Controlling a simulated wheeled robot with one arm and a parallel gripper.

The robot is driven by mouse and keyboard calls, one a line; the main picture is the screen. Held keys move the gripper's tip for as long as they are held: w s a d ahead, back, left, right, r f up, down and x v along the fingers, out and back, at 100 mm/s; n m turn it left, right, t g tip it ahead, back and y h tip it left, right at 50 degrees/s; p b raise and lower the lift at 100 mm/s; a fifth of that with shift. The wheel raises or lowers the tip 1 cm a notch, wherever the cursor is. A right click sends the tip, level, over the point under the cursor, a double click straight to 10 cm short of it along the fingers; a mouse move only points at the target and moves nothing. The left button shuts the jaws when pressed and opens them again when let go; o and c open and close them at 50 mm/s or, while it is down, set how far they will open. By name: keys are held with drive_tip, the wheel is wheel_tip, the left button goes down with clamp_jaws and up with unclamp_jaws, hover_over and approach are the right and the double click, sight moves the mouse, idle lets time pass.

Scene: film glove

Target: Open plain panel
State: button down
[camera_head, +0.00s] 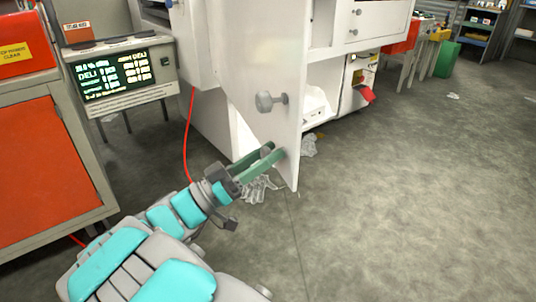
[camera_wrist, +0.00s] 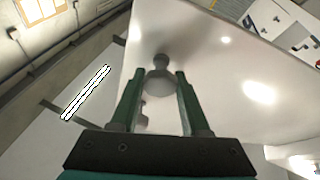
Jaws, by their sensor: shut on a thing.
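The plain panel (camera_head: 262,60) is a smooth white door that stands swung out from a white cabinet. A grey knob (camera_head: 270,102) sticks out from its face. My gripper (camera_head: 272,155) is at the panel's lower part, below the knob in the head view, its green fingers against the panel. In the wrist view, my gripper (camera_wrist: 160,85) has the white panel (camera_wrist: 225,75) in front of it and the knob (camera_wrist: 160,75) shows in line with the gap between the fingers. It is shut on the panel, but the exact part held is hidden.
The white cabinet (camera_head: 212,125) is behind the panel. A display unit (camera_head: 115,75) and an orange-fronted cabinet (camera_head: 45,170) stand at left. A red cable (camera_head: 187,130) hangs to the floor. Clear plastic litter (camera_head: 258,188) lies near the gripper. The floor at right (camera_head: 420,190) is free.

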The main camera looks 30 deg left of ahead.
drive_tip(key=shift+r, duration=0.2)
drive_tip(key=shift+c, duration=1.9)
unclamp_jaws()
drive_tip(key=shift+f, duration=0.15)
drive_tip(key=shift+a, duration=0.1)
drive_tip(key=b+v, duration=0.1)
drive_tip(key=v, duration=0.6)
drive_tip(key=shift+s+b, duration=0.3)
drive_tip(key=shift+b, duration=0.05)
drive_tip(key=shift+f, duration=0.1)
drive_tip(key=shift+s+a, duration=0.1)
drive_tip(key=shift+s, duration=0.05)
